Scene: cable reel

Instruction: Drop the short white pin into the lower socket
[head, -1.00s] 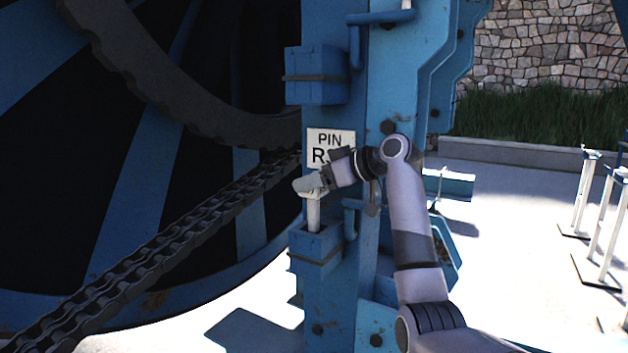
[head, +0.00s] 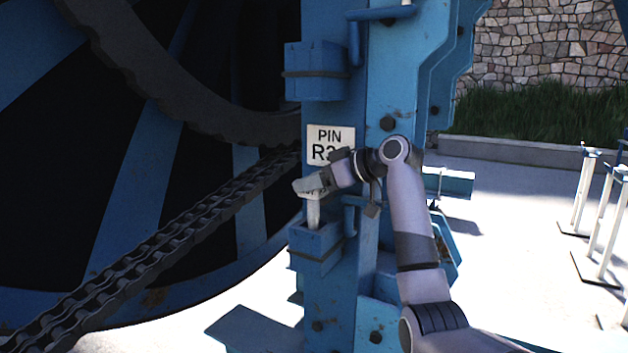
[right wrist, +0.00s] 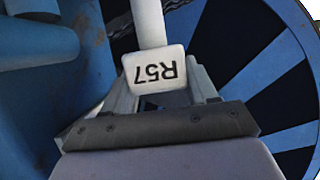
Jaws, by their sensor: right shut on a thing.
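The short white pin (head: 314,212) stands upright at the lower blue socket (head: 317,245) on the blue post. Its lower end is at the socket's top opening; how deep it sits is hard to tell. My right gripper (head: 311,187) is shut on the pin's head from the right. In the right wrist view, the pin's white head (right wrist: 155,70) is between the fingers and reads "R57" upside down, with the shaft running away from the gripper. My left gripper is not in view.
An upper blue socket box (head: 316,72) is higher on the post. A large reel and a heavy chain (head: 190,235) fill the left. White posts (head: 583,190) stand on open ground at right.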

